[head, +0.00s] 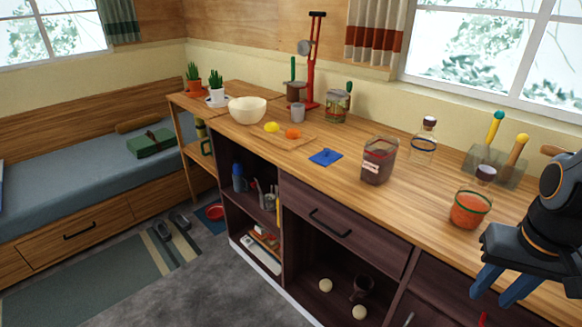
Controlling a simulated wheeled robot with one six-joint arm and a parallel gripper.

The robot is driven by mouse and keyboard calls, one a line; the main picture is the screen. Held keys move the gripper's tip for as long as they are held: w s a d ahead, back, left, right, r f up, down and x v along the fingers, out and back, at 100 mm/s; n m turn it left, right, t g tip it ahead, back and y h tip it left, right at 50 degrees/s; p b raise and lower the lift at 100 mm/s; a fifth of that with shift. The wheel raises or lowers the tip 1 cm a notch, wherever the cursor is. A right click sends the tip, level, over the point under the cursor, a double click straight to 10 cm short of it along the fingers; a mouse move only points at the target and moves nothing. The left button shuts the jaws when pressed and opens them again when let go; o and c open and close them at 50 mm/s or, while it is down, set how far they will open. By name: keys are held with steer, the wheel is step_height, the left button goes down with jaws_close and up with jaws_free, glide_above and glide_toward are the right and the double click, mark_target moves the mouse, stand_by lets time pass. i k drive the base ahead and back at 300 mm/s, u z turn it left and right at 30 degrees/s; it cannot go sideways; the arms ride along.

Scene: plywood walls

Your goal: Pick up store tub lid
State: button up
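A flat blue square lid (326,157) with a small raised knob lies on the wooden counter, left of a clear tub (378,160). The tub has dark contents and a pale label, and its top looks uncovered. I take the blue piece to be the store tub lid. My gripper (492,299) is at the lower right, in front of the counter's front edge. Its two blue fingers point down and are apart, with nothing seen between them. It is well to the right of the lid and nearer to me.
A cutting board (278,136) with a lemon and an orange fruit lies left of the lid. A jar with orange contents (469,209) stands near my gripper. A corked bottle (424,141) and a clear holder with bright-handled tools (495,165) stand behind. Counter around the lid is clear.

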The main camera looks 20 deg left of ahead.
mark_target(326, 158)
steer(key=u, duration=0.2)
steer(key=k, duration=0.35)
steer(key=u, duration=1)
steer(key=i, duration=0.85)
steer(key=u, duration=1.35)
steer(key=i, duration=1.35)
